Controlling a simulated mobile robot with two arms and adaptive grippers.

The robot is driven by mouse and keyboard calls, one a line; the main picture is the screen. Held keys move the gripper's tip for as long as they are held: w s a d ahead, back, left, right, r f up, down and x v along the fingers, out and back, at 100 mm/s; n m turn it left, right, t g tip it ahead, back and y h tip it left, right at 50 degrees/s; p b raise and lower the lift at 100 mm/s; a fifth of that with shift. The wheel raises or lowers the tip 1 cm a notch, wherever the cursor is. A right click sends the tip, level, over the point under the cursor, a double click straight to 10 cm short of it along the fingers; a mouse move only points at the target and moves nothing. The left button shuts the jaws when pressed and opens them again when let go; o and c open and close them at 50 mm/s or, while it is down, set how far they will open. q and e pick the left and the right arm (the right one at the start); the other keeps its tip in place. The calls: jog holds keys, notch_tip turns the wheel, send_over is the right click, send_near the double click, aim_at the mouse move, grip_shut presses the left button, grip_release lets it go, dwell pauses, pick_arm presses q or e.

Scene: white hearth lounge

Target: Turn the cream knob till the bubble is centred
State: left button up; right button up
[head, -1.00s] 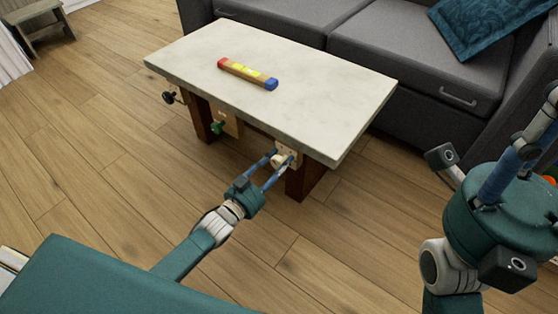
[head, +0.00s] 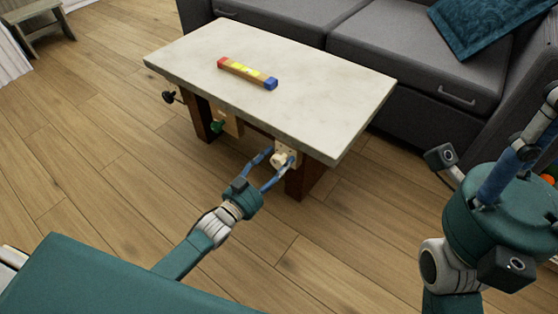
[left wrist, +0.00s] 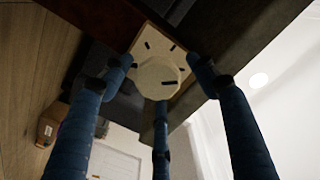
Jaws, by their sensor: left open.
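The cream knob (head: 279,160) sits on a cream plate at the table's front edge, near the right leg. It also shows in the left wrist view (left wrist: 157,78), with dark marks on the plate (left wrist: 150,38) around it. My left gripper (head: 282,156) is open, its blue fingers spread around the knob with visible gaps. The level (head: 247,74), with red and blue ends and yellow middle, lies on the tabletop; its bubble is too small to read. My right gripper (head: 505,172) is at the right, away from the table; its finger opening is unclear.
The pale-topped table (head: 330,95) also carries a green knob (head: 217,126) and a black knob (head: 169,97) on its front. A grey sofa (head: 400,55) stands close behind. The wooden floor in front is clear.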

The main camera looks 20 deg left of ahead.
pick_arm(q)
jog(key=v, duration=1.1)
jog(key=shift+r, duration=0.1)
